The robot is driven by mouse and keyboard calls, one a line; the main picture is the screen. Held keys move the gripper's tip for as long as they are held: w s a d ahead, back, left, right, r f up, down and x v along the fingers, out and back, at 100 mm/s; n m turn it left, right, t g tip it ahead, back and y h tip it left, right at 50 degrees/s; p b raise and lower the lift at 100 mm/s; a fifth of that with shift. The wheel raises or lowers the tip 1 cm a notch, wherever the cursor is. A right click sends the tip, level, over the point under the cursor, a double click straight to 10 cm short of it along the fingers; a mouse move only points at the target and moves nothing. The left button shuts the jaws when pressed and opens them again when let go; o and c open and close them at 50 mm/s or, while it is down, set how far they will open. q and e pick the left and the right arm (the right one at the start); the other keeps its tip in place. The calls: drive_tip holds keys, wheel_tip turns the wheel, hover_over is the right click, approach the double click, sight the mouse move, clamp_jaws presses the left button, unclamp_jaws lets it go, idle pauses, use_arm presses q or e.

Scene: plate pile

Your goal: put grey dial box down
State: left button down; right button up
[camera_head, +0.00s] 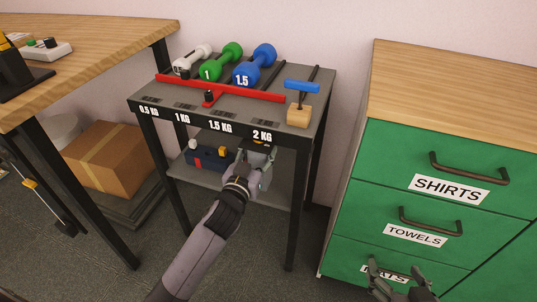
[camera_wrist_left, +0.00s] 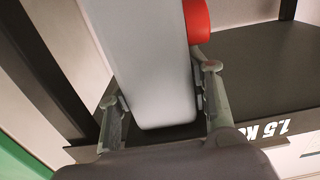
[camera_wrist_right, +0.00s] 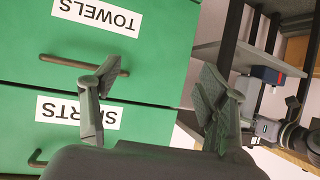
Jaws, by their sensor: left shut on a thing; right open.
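My left gripper (camera_head: 256,166) is at the front of the black weight rack, below its top shelf and by the right part of the lower shelf (camera_head: 225,178). It is shut on the grey dial box (camera_wrist_left: 155,70), whose broad grey side fills the middle of the left wrist view. A red round part (camera_wrist_left: 197,20) shows beside the box there. In the head view the box is mostly hidden by the gripper and rack; I cannot tell whether it touches the shelf. My right gripper (camera_head: 402,287) is open and empty in front of the green drawers.
A dark blue box (camera_head: 208,158) with coloured knobs sits left on the lower shelf. Dumbbells (camera_head: 222,62), a red bar (camera_head: 220,89) and a blue-handled wooden block (camera_head: 299,115) are on the top shelf. Green drawers (camera_head: 400,190) stand right, a cardboard box (camera_head: 108,157) left.

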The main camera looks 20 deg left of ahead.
use_arm(q)
drive_tip(key=w+b, duration=0.2)
drive_tip(key=w, duration=0.6)
use_arm(e)
drive_tip(key=w+a+r+t+y+b, duration=0.1)
drive_tip(key=w+r+t+y, duration=0.1)
drive_tip(key=r+t, duration=0.4)
drive_tip(key=w+a+r+t+y, duration=0.1)
drive_tip(key=a+r+t, duration=0.15)
drive_tip(key=r, duration=0.65)
use_arm(q)
wheel_tip(320, 180, down, 7)
drive_tip(key=b, duration=0.2)
drive_tip(key=shift+d, duration=0.15)
use_arm(e)
drive_tip(key=s+r+t+y, duration=0.2)
drive_tip(key=s+r+t, duration=0.3)
drive_tip(key=r+t, duration=0.1)
drive_tip(key=shift+s+d+r+n, duration=0.3)
drive_tip(key=shift+d+r, duration=0.15)
drive_tip(key=shift+r, duration=0.35)
drive_tip(key=shift+s+r+t+y, duration=0.1)
drive_tip(key=shift+t+y, duration=0.2)
drive_tip(key=shift+t, duration=0.05)
